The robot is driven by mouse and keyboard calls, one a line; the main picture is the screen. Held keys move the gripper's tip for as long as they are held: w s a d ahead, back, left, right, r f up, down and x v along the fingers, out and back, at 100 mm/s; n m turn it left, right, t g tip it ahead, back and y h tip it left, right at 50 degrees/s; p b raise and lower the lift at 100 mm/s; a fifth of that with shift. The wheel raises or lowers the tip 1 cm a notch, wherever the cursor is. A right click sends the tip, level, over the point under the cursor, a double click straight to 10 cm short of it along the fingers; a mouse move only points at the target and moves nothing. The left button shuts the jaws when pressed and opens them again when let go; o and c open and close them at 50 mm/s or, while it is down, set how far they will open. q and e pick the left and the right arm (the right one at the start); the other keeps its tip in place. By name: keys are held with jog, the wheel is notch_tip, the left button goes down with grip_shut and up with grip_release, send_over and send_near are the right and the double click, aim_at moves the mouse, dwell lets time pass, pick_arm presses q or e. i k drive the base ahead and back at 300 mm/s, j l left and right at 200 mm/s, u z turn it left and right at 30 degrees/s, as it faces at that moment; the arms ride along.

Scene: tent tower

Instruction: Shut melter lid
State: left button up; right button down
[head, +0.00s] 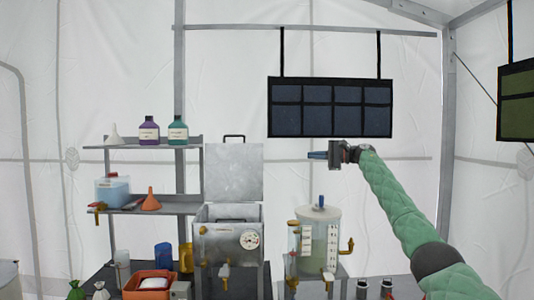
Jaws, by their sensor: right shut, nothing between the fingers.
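The melter (210,245) is a grey metal box with a round dial and brass taps on its front. Its lid (233,172) stands open and upright at the back, with a dark handle on its top edge. My right gripper (312,155) is shut and empty, pointing left. It is in the air to the right of the lid, clearly apart from it in the picture. My left gripper is not in view.
A clear tank (318,249) with brass taps stands right of the melter, below my right gripper. Shelves (181,207) at left hold bottles, funnels and a blue container. An orange tub (135,292) sits at lower left. A dark pocket panel (330,107) hangs behind.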

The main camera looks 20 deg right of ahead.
aim_at(235, 175)
jog(key=i, duration=1)
